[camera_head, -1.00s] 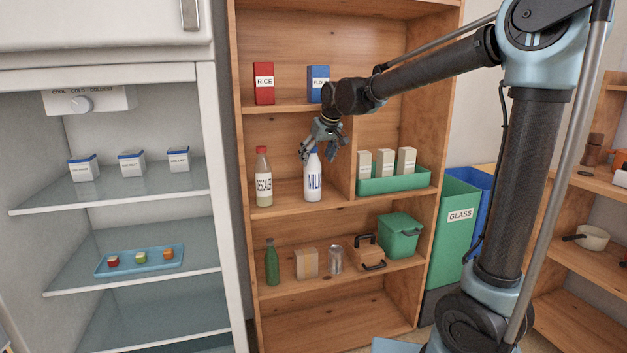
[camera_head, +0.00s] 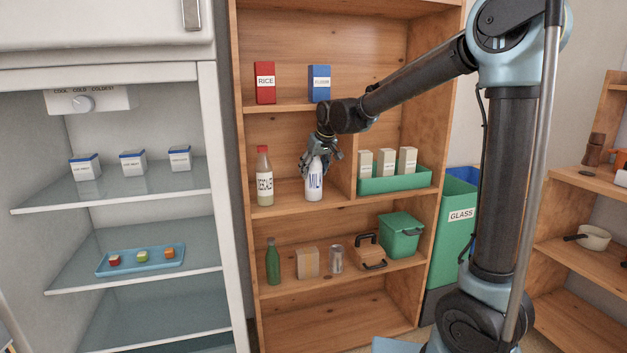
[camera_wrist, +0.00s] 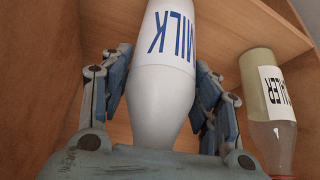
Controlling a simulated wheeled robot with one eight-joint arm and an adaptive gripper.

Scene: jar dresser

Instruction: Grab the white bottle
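The white bottle (camera_head: 314,183) with blue MILK lettering stands upright on the middle shelf of the wooden bookcase. Its upper part is partly hidden behind my gripper (camera_head: 309,167) in the head view. In the wrist view the white bottle (camera_wrist: 163,80) rises between the two fingers of my gripper (camera_wrist: 163,85), with its narrow end close to my palm. The fingers are spread, one on each side of the bottle. I cannot tell if they touch it.
A bottle with a red cap (camera_head: 264,177) stands close to the left on the same shelf. A vertical divider and a green tray (camera_head: 395,182) with white cartons are to the right. Red (camera_head: 265,82) and blue (camera_head: 319,83) boxes stand on the shelf above.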

